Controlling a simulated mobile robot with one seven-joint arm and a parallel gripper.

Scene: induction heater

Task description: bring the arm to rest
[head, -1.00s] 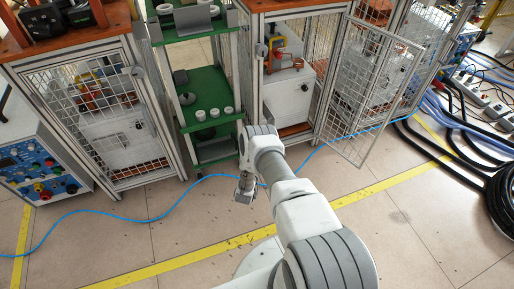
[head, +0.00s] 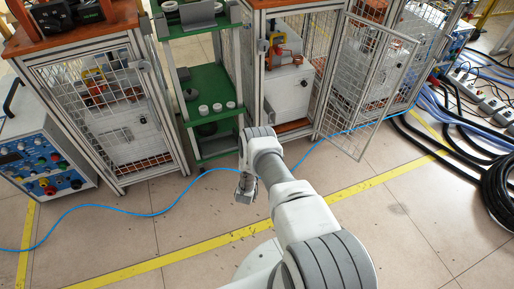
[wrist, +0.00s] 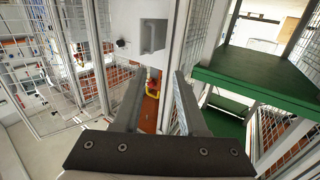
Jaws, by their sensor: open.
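My gripper (head: 245,190) hangs at the end of my white and grey arm, in front of the green shelf rack and above the tiled floor. In the wrist view my gripper (wrist: 160,105) shows two dark fingers well apart with nothing between them. The fingertips point toward a caged cell with white panels and an orange-brown floor. I cannot tell how far the fingertips are from the cage.
The green shelf rack (head: 212,118) holds several white rings. A caged cell (head: 115,120) stands to its left. A mesh door (head: 365,85) stands open at right. A blue cable (head: 120,212) crosses the floor. Black cables (head: 500,190) lie at far right.

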